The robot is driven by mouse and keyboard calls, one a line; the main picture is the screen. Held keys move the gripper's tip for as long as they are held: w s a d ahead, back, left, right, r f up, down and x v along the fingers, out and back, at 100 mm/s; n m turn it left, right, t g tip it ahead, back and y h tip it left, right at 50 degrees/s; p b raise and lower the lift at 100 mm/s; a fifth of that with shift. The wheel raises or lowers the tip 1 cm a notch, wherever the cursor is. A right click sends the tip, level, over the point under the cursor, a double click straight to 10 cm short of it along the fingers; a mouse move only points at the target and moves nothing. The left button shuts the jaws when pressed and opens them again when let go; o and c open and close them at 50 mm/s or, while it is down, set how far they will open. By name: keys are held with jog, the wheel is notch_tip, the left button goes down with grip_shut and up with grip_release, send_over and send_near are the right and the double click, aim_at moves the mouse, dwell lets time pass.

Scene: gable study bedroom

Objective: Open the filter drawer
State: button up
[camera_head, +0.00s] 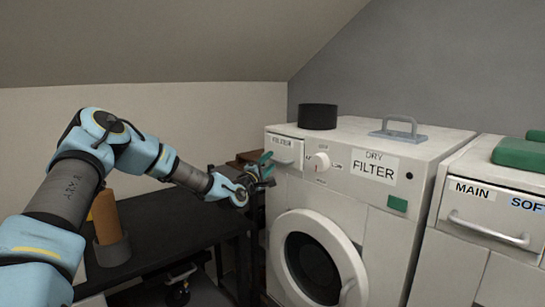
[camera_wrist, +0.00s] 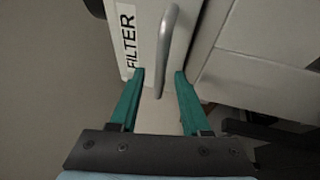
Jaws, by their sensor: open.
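The filter drawer (camera_head: 287,154) is a white front with a small label at the upper left of the left-hand white machine. It looks closed, though my gripper is close to its left side. In the wrist view the drawer front (camera_wrist: 150,20) carries the word FILTER beside a grey bar handle (camera_wrist: 167,45). My gripper (camera_head: 268,164) has green fingers and is open just left of the drawer. In the wrist view, the handle's near end lies between the parted fingertips (camera_wrist: 159,72). I see no grip on it; the exact depth is unclear.
The machine has a white knob (camera_head: 318,161), a DRY FILTER label (camera_head: 375,166) and a round door (camera_head: 316,262). A black cylinder (camera_head: 318,116) and a grey handled object (camera_head: 399,130) stand on top. A dark table (camera_head: 170,228) is at left. Another machine (camera_head: 490,225) stands at right.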

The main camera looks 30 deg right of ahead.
jog(key=shift+x, duration=1.4)
grip_shut()
dwell(0.5)
